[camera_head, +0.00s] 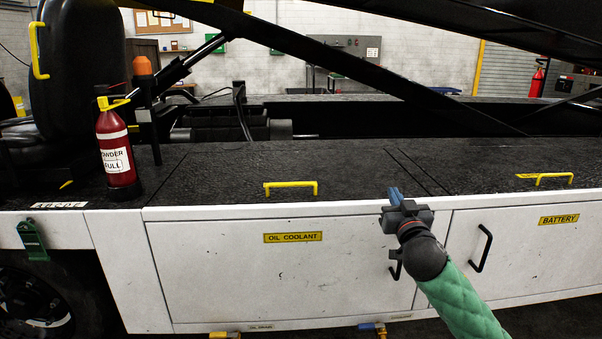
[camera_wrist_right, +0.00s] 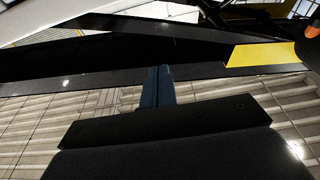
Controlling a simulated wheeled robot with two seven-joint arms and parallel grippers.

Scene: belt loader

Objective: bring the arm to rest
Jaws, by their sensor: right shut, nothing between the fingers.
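My right gripper (camera_head: 396,196) is in front of the white side of the belt loader (camera_head: 250,270), near the top edge between the two doors. Its blue fingers are closed together and hold nothing. The arm behind it, in a green padded sleeve, comes in from the lower right. In the right wrist view the shut blue fingers (camera_wrist_right: 157,86) point up past the dark gripper body, with nothing between them. My left gripper is not in view.
A red powder extinguisher (camera_head: 115,150) stands on the black deck at left. Yellow handles (camera_head: 291,186) sit on the deck. The oil coolant door and battery door have black handles (camera_head: 481,248). A dark diagonal beam (camera_head: 370,75) crosses above the deck.

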